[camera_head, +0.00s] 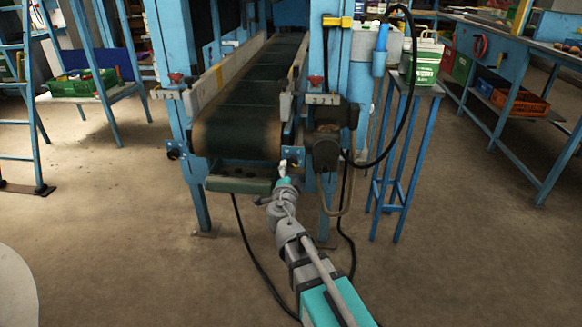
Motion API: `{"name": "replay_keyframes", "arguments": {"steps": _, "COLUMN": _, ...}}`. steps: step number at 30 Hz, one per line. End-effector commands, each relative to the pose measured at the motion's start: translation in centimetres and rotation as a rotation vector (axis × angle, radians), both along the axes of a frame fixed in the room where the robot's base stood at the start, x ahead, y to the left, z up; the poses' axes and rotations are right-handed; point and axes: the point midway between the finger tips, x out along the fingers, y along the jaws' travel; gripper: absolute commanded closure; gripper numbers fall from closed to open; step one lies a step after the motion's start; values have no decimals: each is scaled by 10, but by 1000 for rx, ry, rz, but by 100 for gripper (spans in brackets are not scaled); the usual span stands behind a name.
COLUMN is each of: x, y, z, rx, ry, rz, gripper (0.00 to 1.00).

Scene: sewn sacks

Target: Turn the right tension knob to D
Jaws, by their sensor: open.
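A conveyor with a dark green belt (236,133) ends facing me, held in a blue frame. On the left bearing plate a round black knob (172,151) shows. The matching blue plate on the right (293,154) is partly covered by my gripper (283,165), so I cannot make out the right tension knob or any letter D. My gripper is open, at the lower right corner of the belt end, close to that plate. I cannot tell whether it touches anything. Small red knobs stand above pale marked strips on the left (176,77) and right (316,81).
A dark motor unit (327,140) with a bent pipe sits just right of my gripper. A black cable loops beside it. A blue stand (396,150) carries a green-and-white box (424,62). A blue workbench (500,60) is at right.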

Motion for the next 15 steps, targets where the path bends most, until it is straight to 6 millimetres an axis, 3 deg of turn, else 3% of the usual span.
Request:
{"name": "replay_keyframes", "arguments": {"steps": 1, "x": -12, "y": 0, "z": 0, "rx": 0, "ry": 0, "rz": 2, "gripper": 9}}
{"name": "replay_keyframes", "arguments": {"steps": 6, "x": -36, "y": 0, "z": 0, "rx": 0, "ry": 0, "rz": 1, "gripper": 9}}
{"name": "replay_keyframes", "arguments": {"steps": 15, "x": -55, "y": 2, "z": 0, "rx": 0, "ry": 0, "rz": 0, "gripper": 9}}
